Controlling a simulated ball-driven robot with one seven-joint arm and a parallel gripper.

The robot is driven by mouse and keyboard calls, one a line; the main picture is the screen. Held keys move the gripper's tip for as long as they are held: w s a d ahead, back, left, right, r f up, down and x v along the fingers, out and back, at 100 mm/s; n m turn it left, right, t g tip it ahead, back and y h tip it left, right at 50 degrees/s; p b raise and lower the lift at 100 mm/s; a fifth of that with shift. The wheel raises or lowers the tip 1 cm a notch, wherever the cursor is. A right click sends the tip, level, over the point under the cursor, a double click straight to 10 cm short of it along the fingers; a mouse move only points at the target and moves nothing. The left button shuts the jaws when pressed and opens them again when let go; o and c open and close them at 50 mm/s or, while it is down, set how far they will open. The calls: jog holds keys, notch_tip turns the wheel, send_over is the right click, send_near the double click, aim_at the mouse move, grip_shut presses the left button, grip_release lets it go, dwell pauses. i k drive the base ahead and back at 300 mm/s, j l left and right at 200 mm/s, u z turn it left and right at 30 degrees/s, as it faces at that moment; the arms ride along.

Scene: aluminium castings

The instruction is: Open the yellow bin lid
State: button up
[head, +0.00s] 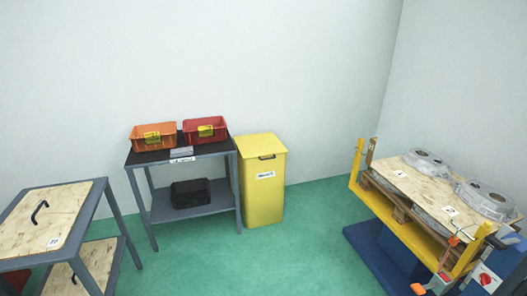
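The yellow bin (262,190) stands on the green floor against the back wall, right of a grey table. Its yellow lid (259,145) lies closed on top. A white label is on the bin's front. My gripper is not in view.
The grey table (151,155) holds an orange crate (142,139) and a red crate (217,134); a black case (190,195) sits on its lower shelf. A wood-topped table (25,222) stands at left. A yellow-framed pallet lift (409,233) with castings is at right. Green floor (250,260) is clear between.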

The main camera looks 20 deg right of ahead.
aim_at(255, 146)
jog(key=i+j, duration=0.1)
jog(key=i, duration=1.9)
jog(key=i+j, duration=0.15)
jog(key=i, duration=0.85)
jog(key=l+z, duration=0.05)
